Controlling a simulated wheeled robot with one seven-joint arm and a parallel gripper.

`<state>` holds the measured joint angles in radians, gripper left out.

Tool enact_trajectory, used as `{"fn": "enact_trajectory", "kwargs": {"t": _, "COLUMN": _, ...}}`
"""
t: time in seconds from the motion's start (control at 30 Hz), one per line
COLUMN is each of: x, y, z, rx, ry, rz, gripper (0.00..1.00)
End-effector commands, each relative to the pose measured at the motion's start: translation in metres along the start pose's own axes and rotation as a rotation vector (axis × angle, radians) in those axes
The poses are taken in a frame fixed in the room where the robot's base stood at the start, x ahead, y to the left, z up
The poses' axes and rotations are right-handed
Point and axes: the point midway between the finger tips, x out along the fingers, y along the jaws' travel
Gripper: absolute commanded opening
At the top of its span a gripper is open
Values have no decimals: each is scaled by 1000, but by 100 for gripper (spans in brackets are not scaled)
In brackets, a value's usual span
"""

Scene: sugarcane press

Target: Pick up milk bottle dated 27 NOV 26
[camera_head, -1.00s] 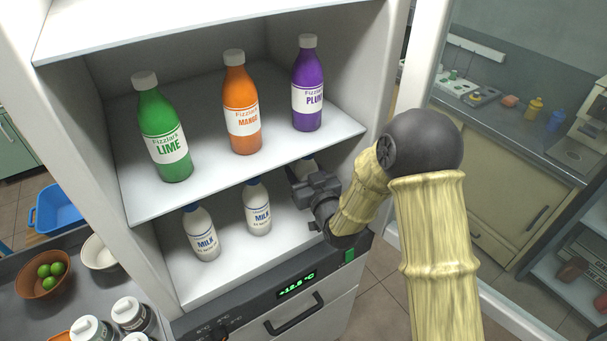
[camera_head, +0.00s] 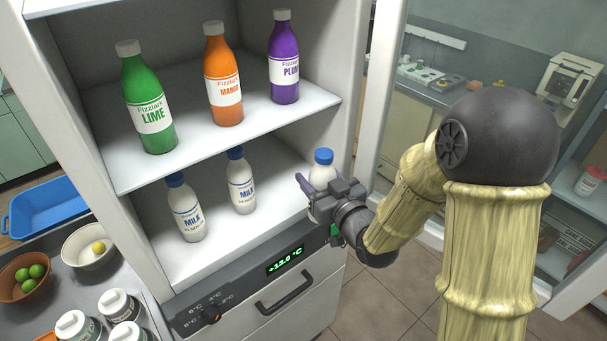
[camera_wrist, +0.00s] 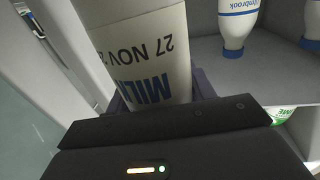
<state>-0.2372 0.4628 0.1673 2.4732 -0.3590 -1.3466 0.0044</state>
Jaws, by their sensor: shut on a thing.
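A white milk bottle with a blue cap (camera_head: 323,157) is in my gripper (camera_head: 318,190), at the front right of the fridge's lower shelf opening. In the wrist view its label (camera_wrist: 145,55) reads MILK and 27 NOV, upside down; the year is cut off. My gripper (camera_wrist: 155,100) is shut on this bottle, with the fingers on either side of it. Two other milk bottles stand on the lower shelf, one at the left (camera_head: 185,208) and one in the middle (camera_head: 240,182). Their dates are too small to read in the head view.
The upper shelf (camera_head: 210,125) holds a green lime bottle (camera_head: 147,100), an orange mango bottle (camera_head: 223,75) and a purple plum bottle (camera_head: 284,60). The open glass door (camera_head: 400,150) is to the right. A temperature panel (camera_head: 285,262) lies below the lower shelf.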

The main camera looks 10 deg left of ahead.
Motion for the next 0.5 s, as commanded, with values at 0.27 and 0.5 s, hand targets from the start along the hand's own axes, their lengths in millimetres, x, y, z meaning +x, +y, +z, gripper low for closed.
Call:
{"fn": "enact_trajectory", "kwargs": {"t": 0.27, "x": -9, "y": -5, "z": -1, "rx": -1, "ry": 3, "rz": -20, "gripper": 18}}
{"fn": "enact_trajectory", "kwargs": {"t": 0.5, "x": -8, "y": -7, "z": -2, "rx": -1, "ry": 3, "rz": -24, "gripper": 18}}
